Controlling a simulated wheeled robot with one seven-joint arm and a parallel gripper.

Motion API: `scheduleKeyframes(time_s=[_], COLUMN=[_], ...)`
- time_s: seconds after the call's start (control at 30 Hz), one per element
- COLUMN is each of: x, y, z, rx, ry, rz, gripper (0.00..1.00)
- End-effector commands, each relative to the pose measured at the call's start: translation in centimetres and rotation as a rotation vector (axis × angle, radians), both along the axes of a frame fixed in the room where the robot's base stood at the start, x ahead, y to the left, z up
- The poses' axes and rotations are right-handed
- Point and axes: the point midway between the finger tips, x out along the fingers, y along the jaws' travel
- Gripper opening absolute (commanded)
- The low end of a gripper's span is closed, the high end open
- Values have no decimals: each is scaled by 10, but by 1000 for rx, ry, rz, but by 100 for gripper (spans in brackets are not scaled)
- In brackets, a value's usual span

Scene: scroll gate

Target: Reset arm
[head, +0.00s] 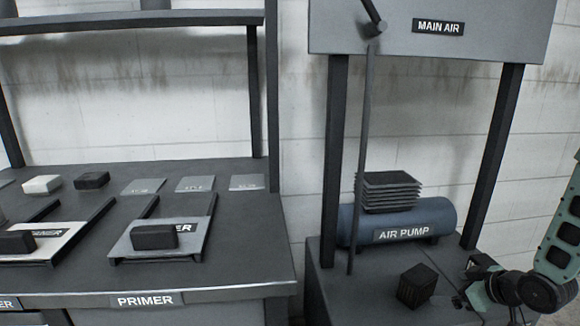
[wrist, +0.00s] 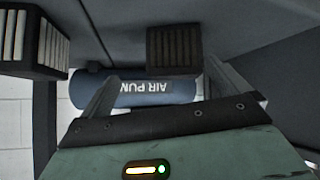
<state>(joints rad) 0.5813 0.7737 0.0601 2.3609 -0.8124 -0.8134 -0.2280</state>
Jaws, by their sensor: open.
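My gripper (wrist: 160,88) shows in the wrist view with its two grey fingers spread apart and nothing between them. Beyond the fingers is the blue air pump (wrist: 150,90), its label partly cut off by my gripper. In the head view my green and black arm comes in from the right edge, low over the right-hand bench. My gripper there is small and dark against the bench, so its fingers are hard to make out. The air pump (head: 390,222) lies behind it, and a dark ribbed block (head: 417,286) stands on the bench to its left.
A dark ribbed block (wrist: 173,50) is just beyond the fingers in the wrist view; another ribbed object (wrist: 32,42) is at left. A lever rod (head: 364,150) hangs below the MAIN AIR panel (head: 470,35). The PRIMER bench (head: 245,240) with trays and blocks is at left.

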Motion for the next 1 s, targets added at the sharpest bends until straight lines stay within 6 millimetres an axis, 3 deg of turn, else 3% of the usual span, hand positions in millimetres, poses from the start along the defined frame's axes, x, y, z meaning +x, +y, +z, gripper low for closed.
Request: scheduleKeyframes(time_s=[0.03, 0.13, 0.27, 0.4, 0.67, 0.8, 1.0], x=[2, -5, -26, -60, -134, -157, -206], y=[6, 15, 36, 65, 126, 191, 260], z=[16, 40, 74, 107, 150, 153, 161], rx=[-43, -97, -125, -102, 13, -49, -151], ry=[48, 158, 287, 411, 620, 679, 738], rz=[-23, -104, -220, -330, -449, -266, -28], gripper=[100, 100, 100, 100, 100, 100, 100])
